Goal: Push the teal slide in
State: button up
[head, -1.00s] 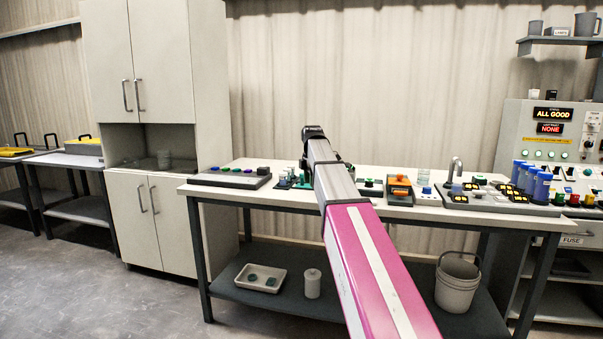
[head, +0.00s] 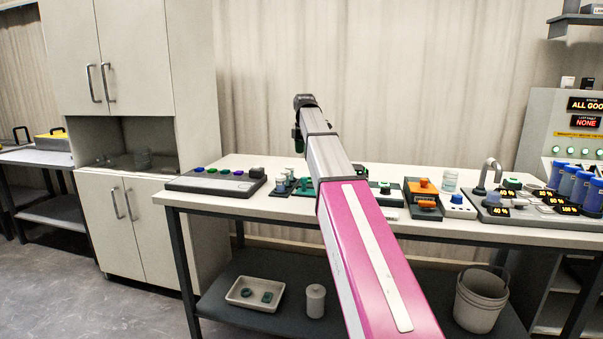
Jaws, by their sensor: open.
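My arm reaches over the bench, and my gripper (head: 298,140) is at its far end, above the left half of the bench top. The gripper is small and dark here, and its fingers are hard to make out. A dark green unit (head: 304,190) with small grey and blue parts stands on the bench below it, partly hidden by my arm. I cannot pick out a teal slide for certain; it may be on this unit or behind my arm. The gripper looks apart from the unit.
A grey panel with coloured buttons (head: 215,182) lies left on the bench (head: 230,205). A tray (head: 255,301) and a bucket (head: 480,301) are on the lower shelf.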

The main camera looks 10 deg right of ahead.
aim_at(304, 178)
notch_tip(304, 178, down, 11)
jog(key=shift+w+r, duration=0.1)
jog(key=shift+w, duration=0.05)
dwell(0.4)
